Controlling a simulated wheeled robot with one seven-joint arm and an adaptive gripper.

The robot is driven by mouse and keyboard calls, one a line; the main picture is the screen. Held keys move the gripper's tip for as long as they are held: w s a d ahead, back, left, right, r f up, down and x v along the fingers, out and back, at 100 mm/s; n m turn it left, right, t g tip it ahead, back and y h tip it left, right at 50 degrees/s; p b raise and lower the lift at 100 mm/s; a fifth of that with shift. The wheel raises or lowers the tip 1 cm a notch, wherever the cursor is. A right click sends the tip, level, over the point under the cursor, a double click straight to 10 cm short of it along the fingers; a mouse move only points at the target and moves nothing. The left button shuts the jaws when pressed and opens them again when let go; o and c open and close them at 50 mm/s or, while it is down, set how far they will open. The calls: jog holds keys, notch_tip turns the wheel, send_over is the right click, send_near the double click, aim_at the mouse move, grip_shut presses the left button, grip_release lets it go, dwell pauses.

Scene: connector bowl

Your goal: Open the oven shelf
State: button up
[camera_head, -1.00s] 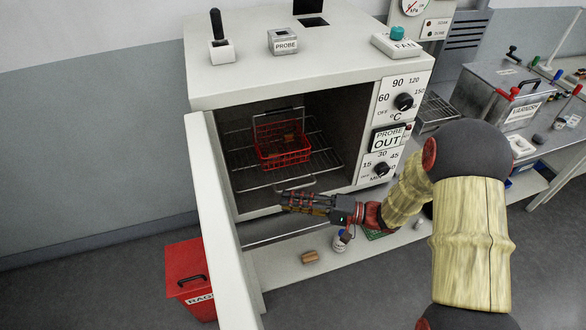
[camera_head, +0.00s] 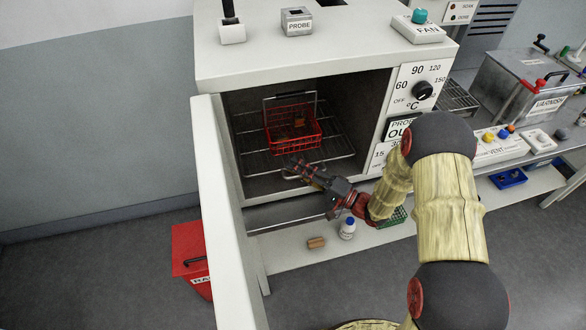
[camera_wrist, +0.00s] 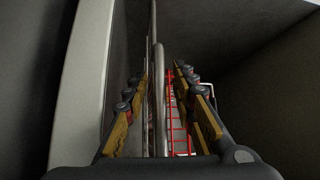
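The wire oven shelf (camera_head: 250,164) sits inside the open oven (camera_head: 300,60). A red basket (camera_head: 292,130) with small brown pieces stands on it, and its red wires show in the wrist view (camera_wrist: 178,125). A metal loop handle (camera_head: 287,177) is at the shelf's front edge. My gripper (camera_head: 297,164) is at this front edge. In the wrist view my gripper (camera_wrist: 162,75) is open, with its fingers on either side of upright-looking metal bars (camera_wrist: 156,95). I cannot tell whether a finger touches them.
The oven door (camera_head: 228,225) stands open at the left, beside a red bin (camera_head: 190,255). Below the oven, a lower shelf (camera_head: 283,252) holds a brown block (camera_head: 317,242), a white bottle (camera_head: 347,229) and a green tray (camera_head: 393,217). A bench with boxes is at the right.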

jog(key=shift+w+a, duration=0.35)
jog(key=shift+a, duration=0.25)
jog(key=c, duration=0.4)
jog(key=shift+r, duration=0.15)
grip_shut()
